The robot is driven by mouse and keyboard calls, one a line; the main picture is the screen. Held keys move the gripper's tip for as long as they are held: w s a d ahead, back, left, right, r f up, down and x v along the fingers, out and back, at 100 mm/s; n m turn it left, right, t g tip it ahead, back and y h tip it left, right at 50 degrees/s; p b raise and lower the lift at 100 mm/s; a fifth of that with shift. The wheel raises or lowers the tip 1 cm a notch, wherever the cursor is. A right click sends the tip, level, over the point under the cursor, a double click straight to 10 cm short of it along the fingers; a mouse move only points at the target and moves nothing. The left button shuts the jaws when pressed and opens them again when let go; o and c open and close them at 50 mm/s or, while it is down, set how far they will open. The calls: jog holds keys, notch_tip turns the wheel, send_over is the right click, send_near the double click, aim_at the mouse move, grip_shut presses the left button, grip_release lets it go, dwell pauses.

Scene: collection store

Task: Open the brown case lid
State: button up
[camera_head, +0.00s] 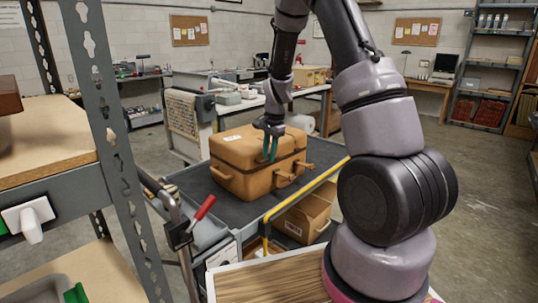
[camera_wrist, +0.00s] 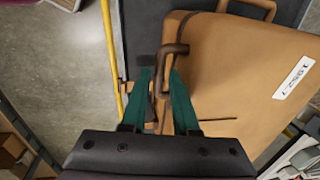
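The brown case (camera_head: 250,173) stands on a dark-topped cart, its lid (camera_head: 248,145) down and a dark seam running around it. In the wrist view the tan lid (camera_wrist: 225,75) fills the right side and bears a white label (camera_wrist: 293,78). My gripper (camera_head: 270,152) is at the case's front side, pointing down. In the wrist view my gripper (camera_wrist: 161,78) has its two teal fingers apart, astride a dark brown handle or latch piece (camera_wrist: 157,92) at the case edge. Whether either finger touches it cannot be told.
The cart (camera_head: 190,185) has a yellow rail (camera_head: 305,188) along its near side and a cardboard box (camera_head: 303,218) on its lower shelf. A metal shelf rack (camera_head: 105,120) stands close at the left. Open floor lies to the right.

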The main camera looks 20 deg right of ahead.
jog(key=shift+f, duration=0.2)
jog(key=shift+c, duration=0.2)
grip_shut()
dwell(1.2)
